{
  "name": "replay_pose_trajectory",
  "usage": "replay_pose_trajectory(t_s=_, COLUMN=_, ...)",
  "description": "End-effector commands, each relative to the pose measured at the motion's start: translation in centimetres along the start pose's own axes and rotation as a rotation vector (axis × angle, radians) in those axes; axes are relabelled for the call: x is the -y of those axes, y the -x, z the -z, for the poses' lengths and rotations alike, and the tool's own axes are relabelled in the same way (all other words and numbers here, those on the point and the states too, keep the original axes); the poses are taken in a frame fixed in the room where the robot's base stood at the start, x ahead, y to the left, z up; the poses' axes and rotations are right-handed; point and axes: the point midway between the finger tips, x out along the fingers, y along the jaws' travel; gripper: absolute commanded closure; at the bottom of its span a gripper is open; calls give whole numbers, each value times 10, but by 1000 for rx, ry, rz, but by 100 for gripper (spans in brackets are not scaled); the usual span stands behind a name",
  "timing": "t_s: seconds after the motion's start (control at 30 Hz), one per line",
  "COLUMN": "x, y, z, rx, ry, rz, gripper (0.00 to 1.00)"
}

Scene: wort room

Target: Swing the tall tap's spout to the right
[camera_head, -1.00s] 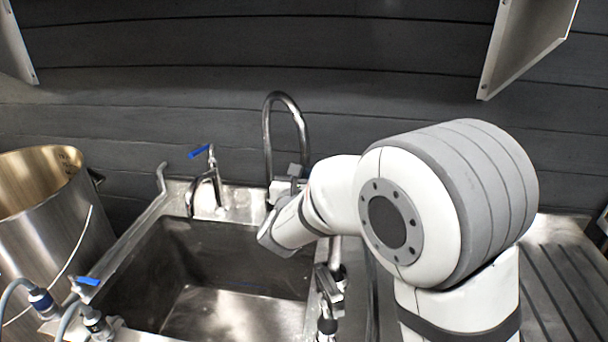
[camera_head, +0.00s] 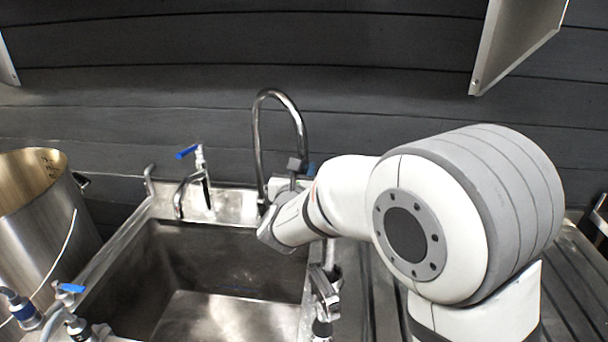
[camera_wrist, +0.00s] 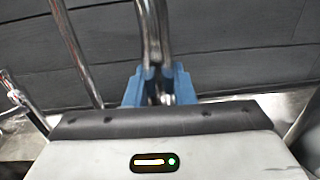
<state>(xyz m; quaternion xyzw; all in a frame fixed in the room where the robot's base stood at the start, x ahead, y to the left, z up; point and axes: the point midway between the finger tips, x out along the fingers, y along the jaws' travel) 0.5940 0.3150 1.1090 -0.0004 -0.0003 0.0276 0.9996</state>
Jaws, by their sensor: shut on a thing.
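The tall tap (camera_head: 257,140) is a chrome gooseneck at the back right of the sink. Its spout arches over to the right and its end points down. My gripper (camera_head: 302,165) is at the lower end of the spout, partly hidden behind my wrist in the head view. In the wrist view my gripper (camera_wrist: 155,75) has its blue fingers shut on the chrome spout (camera_wrist: 152,30), one on each side. The tap's upright pipe (camera_wrist: 76,45) shows to the left, apart from the fingers. The tap's base is partly hidden by my wrist.
The sink basin (camera_head: 225,312) is empty below. A short tap (camera_head: 184,190) with a blue lever stands to the left. A steel pot (camera_head: 35,235) is at far left, with hose fittings (camera_head: 70,310) in front. Another fitting (camera_head: 324,290) stands at the sink's right edge.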

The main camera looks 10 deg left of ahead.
Motion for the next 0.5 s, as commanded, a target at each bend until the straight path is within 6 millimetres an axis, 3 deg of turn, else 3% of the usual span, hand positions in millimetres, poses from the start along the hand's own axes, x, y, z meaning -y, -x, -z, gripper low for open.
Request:
replay_pose_trajectory(t_s=0.17, x=-2, y=2, z=0, rx=0, ry=-1, rz=-2, gripper=100)
replay_pose_trajectory(t_s=0.2, x=-3, y=2, z=0, rx=0, ry=-1, rz=-3, gripper=74)
replay_pose_trajectory(t_s=0.4, x=-6, y=4, z=0, rx=-1, ry=0, rz=-9, gripper=58)
replay_pose_trajectory(t_s=0.5, x=-7, y=4, z=0, rx=-1, ry=0, rz=-11, gripper=58)
